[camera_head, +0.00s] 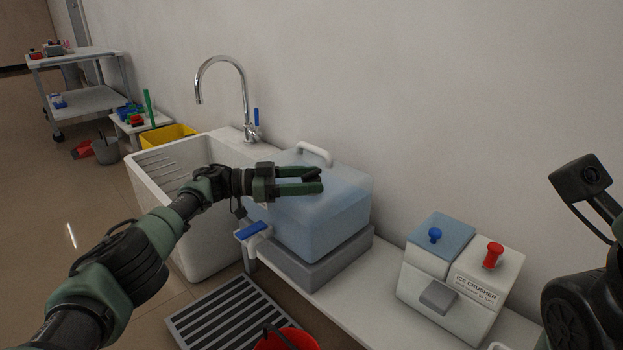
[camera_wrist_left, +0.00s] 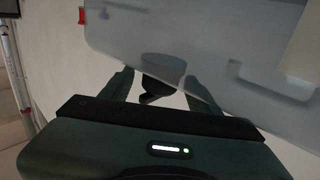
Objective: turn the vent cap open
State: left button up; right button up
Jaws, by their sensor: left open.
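The translucent blue container (camera_head: 325,215) stands on a grey base on the counter, with a white handle on its top. A small black cap (camera_head: 312,174), which I take for the vent cap, shows at its top, partly hidden by my gripper. My left gripper (camera_head: 319,181) is open, with its green fingers level over the container's top. In the left wrist view the black cap (camera_wrist_left: 160,91) shows between the two spread fingertips (camera_wrist_left: 160,82). I cannot tell whether they touch it. The right gripper is out of view; part of my right arm shows at the right edge.
A white sink (camera_head: 160,185) with a tall faucet (camera_head: 245,100) is left of the container. An ice crusher (camera_head: 455,300) with blue and red knobs stands to the right. A red bucket (camera_head: 290,340) and a slatted grate (camera_head: 215,318) are in front. The wall is close behind.

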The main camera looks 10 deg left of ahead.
pick_arm(q)
jog(key=p+v, duration=0.1)
jog(key=v, duration=0.4)
jog(key=shift+s+a+p, duration=0.15)
jog(key=shift+a+p, duration=0.2)
jog(key=shift+p, duration=0.05)
jog(key=shift+s+a, duration=0.25)
jog(key=shift+a, duration=0.4)
